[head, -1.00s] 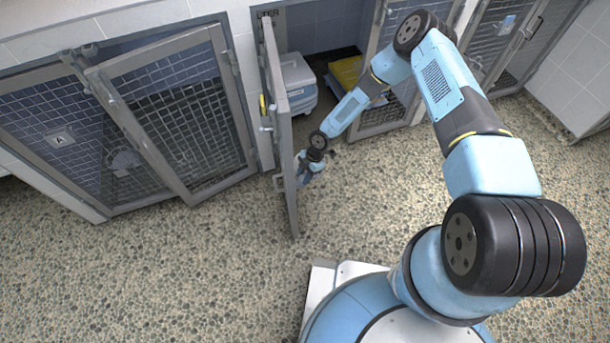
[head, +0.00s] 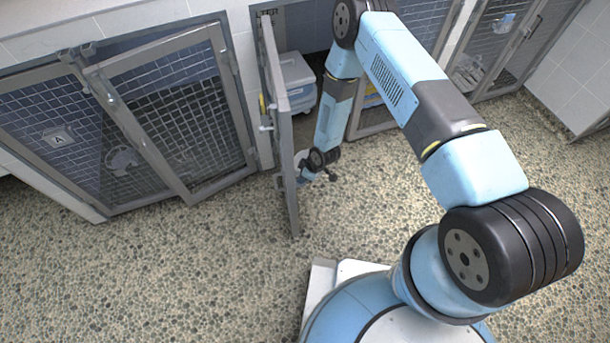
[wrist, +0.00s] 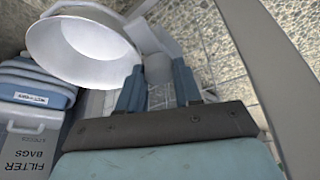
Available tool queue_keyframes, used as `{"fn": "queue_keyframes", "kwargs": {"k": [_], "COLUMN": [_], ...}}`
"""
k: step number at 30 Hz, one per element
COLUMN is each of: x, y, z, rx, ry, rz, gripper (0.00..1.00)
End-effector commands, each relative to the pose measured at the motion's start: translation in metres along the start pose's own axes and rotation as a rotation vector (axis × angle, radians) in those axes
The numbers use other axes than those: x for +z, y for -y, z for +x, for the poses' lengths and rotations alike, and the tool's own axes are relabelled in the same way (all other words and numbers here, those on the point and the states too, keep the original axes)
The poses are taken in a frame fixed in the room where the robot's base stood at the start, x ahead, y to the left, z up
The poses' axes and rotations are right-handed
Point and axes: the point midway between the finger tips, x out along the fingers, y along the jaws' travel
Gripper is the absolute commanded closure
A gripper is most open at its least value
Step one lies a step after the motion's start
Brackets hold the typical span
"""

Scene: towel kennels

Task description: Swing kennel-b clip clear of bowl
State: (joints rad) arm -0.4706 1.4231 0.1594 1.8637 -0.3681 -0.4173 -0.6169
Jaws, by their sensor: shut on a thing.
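In the wrist view a pale bowl (wrist: 82,48) hangs at the upper left, beside my gripper's left finger. My gripper (wrist: 158,75) has its two blue fingers around a small pale grey piece, which looks like the clip (wrist: 158,68); its full shape is hidden. In the head view my gripper (head: 304,174) is low at the inner face of the open middle kennel door (head: 279,115). The clip is too small to make out there. A whitish bit of the bowl (head: 301,157) shows beside my wrist.
In the head view kennel A's door (head: 175,115) is at the left. The pebbled floor (head: 180,270) in front is clear.

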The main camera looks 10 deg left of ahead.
Motion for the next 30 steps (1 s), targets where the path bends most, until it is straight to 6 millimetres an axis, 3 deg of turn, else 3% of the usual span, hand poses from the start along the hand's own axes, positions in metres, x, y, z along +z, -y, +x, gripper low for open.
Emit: {"fn": "queue_keyframes", "kwargs": {"k": [15,30], "x": [-0.0044,-0.0017], "y": [-0.0026,-0.0004], "z": [-0.0006,-0.0004], "rx": [0.139,0.16], "ry": [0.002,0.009], "rz": [0.315,0.377], "gripper": [0.96,0.97]}}
